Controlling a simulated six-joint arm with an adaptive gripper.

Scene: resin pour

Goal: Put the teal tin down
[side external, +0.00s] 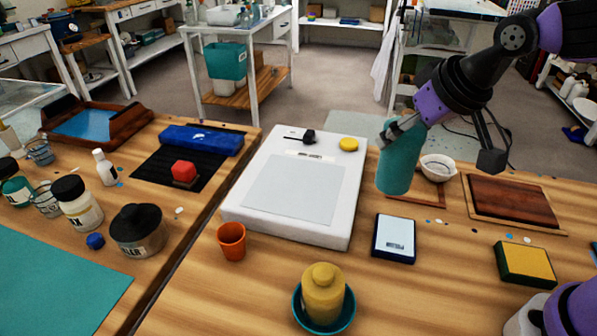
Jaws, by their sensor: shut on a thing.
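The teal tin (396,166) is a tall rounded cylinder, to the right of the white board-like scale. My gripper (402,128) is shut on its upper part, reaching in from the upper right. The tin looks nearly upright, tilted a little. Its lower end appears in front of a thin reddish-brown frame (428,206) on the table. I cannot tell whether the tin touches the table.
The white scale (345,228) bears a yellow disc (348,144). A white bowl (438,168), a wooden board (511,202), a small grey-screened device (394,238), an orange cup (232,241) and a yellow bottle in a teal dish (323,294) stand around.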

